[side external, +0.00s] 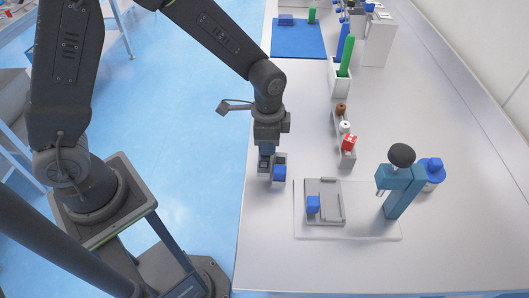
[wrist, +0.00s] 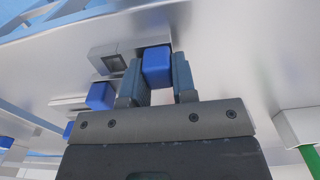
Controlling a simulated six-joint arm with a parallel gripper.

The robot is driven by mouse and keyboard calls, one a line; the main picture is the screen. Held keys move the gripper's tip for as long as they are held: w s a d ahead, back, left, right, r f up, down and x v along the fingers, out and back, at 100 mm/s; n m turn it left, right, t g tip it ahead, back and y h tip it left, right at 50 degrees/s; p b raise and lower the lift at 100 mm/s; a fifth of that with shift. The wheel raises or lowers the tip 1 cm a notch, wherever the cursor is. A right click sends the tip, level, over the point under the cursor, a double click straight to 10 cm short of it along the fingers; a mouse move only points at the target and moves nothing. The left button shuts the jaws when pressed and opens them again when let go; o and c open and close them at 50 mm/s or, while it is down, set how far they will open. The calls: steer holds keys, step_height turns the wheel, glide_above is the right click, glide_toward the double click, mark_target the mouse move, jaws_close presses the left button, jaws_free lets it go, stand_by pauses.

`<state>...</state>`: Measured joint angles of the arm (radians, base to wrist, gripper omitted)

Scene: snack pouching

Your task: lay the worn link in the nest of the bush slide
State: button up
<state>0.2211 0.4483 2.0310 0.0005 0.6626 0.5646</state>
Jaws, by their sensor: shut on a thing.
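My gripper (side external: 267,157) points down at the near left of the bench, with its fingers at a small grey fixture (side external: 264,172). In the wrist view, my fingers (wrist: 157,82) are shut on a blue block (wrist: 157,62), which also shows in the side view (side external: 280,173). The block sits against the grey fixture (wrist: 110,60), which has a dark square opening; I cannot tell whether they are joined. To the right, a grey slide plate (side external: 327,188) with a blue knob (side external: 313,205) lies on a pale base (side external: 305,231). I cannot clearly make out the worn link or the nest.
A blue press (side external: 405,190) with a black knob stands right of the slide plate. Behind are a narrow rack (side external: 339,128) with brown, white and red pieces, a white holder (side external: 340,85) with tall green and blue items, and a blue mat (side external: 298,40). The front bench is clear.

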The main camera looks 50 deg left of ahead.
jaws_close()
steer(key=shift+r, duration=0.15)
steer(key=shift+r, duration=0.25)
step_height(320, 180, up, 4)
steer(key=shift+f, duration=0.1)
steer(key=s+a+r, duration=0.2)
steer(key=a+r, duration=0.4)
steer(key=a, duration=0.5)
steer(key=shift+a+r, duration=0.2)
steer(key=shift+r, duration=0.05)
steer(key=shift+s, duration=0.1)
